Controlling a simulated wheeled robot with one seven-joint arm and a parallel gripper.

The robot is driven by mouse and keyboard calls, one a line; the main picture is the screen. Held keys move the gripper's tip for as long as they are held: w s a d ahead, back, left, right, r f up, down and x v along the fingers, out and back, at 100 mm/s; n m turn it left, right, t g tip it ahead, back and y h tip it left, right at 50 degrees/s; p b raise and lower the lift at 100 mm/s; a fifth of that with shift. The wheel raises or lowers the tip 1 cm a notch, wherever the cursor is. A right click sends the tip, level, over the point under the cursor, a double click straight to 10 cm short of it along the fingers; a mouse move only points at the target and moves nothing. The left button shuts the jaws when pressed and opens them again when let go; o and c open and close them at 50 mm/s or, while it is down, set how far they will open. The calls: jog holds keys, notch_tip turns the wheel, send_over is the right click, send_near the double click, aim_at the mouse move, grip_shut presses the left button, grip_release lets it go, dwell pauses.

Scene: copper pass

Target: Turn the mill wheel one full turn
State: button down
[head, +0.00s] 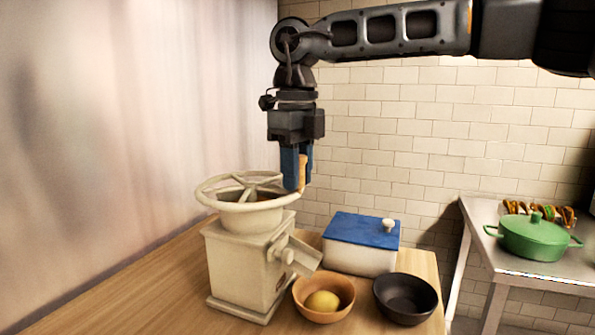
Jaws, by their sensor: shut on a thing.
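The cream mill (243,262) stands on the wooden counter, with a spoked wheel (222,206) lying flat on top. A wooden handle (303,170) stands upright at the wheel's right rim. My gripper (295,178) points down with its blue fingers shut on this handle. The fingers partly cover the handle. A spout (305,253) slopes out of the mill's right side.
A brown bowl (312,309) holding a yellow round thing sits in front of the spout. A black bowl (405,299) and a white box with a blue lid (362,230) stand to the right. A green pot (535,238) is on a separate table (480,222). The counter's front left (130,295) is clear.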

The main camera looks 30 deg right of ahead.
jog(key=shift+a, duration=0.15)
jog(key=c, duration=0.9)
grip_release()
notch_tip(320, 180, up, 8)
jog(key=shift+f, duration=0.1)
